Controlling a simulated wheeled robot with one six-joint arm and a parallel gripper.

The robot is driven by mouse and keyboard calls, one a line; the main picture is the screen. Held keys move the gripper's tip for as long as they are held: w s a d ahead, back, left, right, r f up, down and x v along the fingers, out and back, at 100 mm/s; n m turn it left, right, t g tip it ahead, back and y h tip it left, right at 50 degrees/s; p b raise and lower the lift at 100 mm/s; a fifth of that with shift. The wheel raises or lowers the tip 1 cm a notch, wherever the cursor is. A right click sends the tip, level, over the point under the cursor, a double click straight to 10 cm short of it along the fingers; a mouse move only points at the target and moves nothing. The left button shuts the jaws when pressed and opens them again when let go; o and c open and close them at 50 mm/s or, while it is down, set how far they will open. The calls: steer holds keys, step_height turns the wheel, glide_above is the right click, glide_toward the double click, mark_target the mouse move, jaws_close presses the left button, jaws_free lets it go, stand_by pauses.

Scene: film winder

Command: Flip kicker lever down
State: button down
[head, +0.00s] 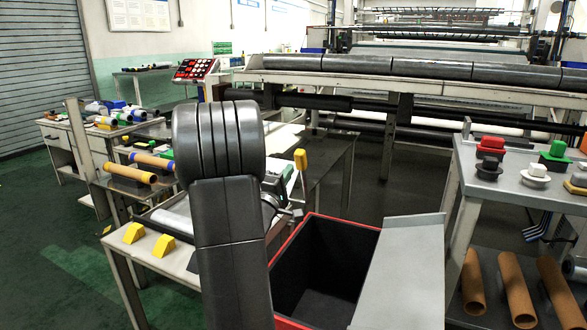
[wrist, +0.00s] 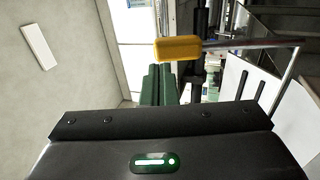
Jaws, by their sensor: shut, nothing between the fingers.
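The kicker lever has a yellow grip (head: 300,160) that stands upright at the far right corner of the winder table, just right of my arm in the head view. In the wrist view the yellow grip (wrist: 178,48) lies across the picture, with its metal rod (wrist: 250,44) running right. My gripper (wrist: 159,68) shows there as two green ribbed fingers pressed together, shut and empty. The fingertips appear just below the grip; I cannot tell whether they touch it. In the head view my arm hides most of the gripper and part of the winder.
A red-rimmed black bin (head: 325,260) stands right of the winder table, with a sloping grey panel (head: 405,270) beside it. Yellow wedges (head: 134,233) sit on the table's near left. A grey side table (head: 530,190) with red and green parts stands at right.

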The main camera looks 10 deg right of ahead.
mark_target(302, 149)
steer(key=shift+b+x, duration=0.6)
steer(key=shift+x, duration=1.6)
steer(key=shift+w+r+p, duration=0.1)
steer(key=shift+r+p, duration=0.05)
steer(key=shift+p, duration=0.2)
steer(key=r+p, duration=0.1)
steer(key=p, duration=0.2)
steer(key=shift+w+d, duration=0.3)
steer(key=shift+w, duration=0.1)
steer(key=w+d+r+g+y+p, duration=0.1)
steer(key=p, duration=0.3)
steer(key=shift+w+p, duration=0.15)
steer(key=shift+p, duration=0.2)
steer(key=w+p, duration=0.1)
steer(key=p, duration=0.3)
steer(key=w+d+r+g+p, duration=0.1)
steer(key=p, duration=0.3)
steer(key=shift+w+d+g+y, duration=0.3)
steer(key=shift+d+y, duration=0.05)
steer(key=shift+y, duration=0.05)
steer(key=w+d+g+y+p, duration=0.2)
steer(key=w+d+p, duration=0.3)
steer(key=p, duration=1.4)
steer(key=shift+w+g+p, duration=0.4)
steer(key=shift+w+g, duration=0.1)
steer(key=shift+w, duration=0.7)
steer(key=shift+w+d+r, duration=0.1)
steer(key=shift+r, duration=0.1)
